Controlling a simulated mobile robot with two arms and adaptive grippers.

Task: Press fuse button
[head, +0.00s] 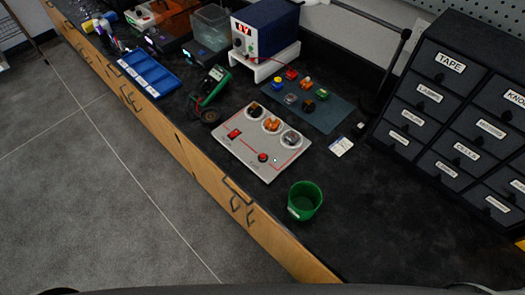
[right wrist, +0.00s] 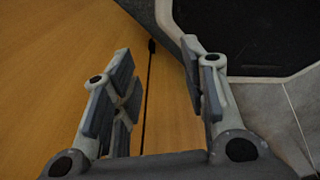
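A light grey panel (head: 240,148) with red lines lies on the black bench top in the head view. A round red button (head: 262,157) sits near its front right edge, and a red rectangular switch (head: 234,133) sits at its left. Three round parts line its back edge: a dark one (head: 254,111), an orange one (head: 271,125) and a pale one (head: 291,139). No fuse lettering is readable. My right gripper (right wrist: 157,58) is open and empty in the right wrist view, facing a wooden surface, away from the panel. My left gripper is out of view.
A green cup (head: 304,201) stands right of the panel. A green meter (head: 211,88) lies left of it. Behind are a mat (head: 335,113) with several coloured pieces and a blue power supply (head: 265,30). Black labelled drawers (head: 455,105) stand at the right. The bench's front right is clear.

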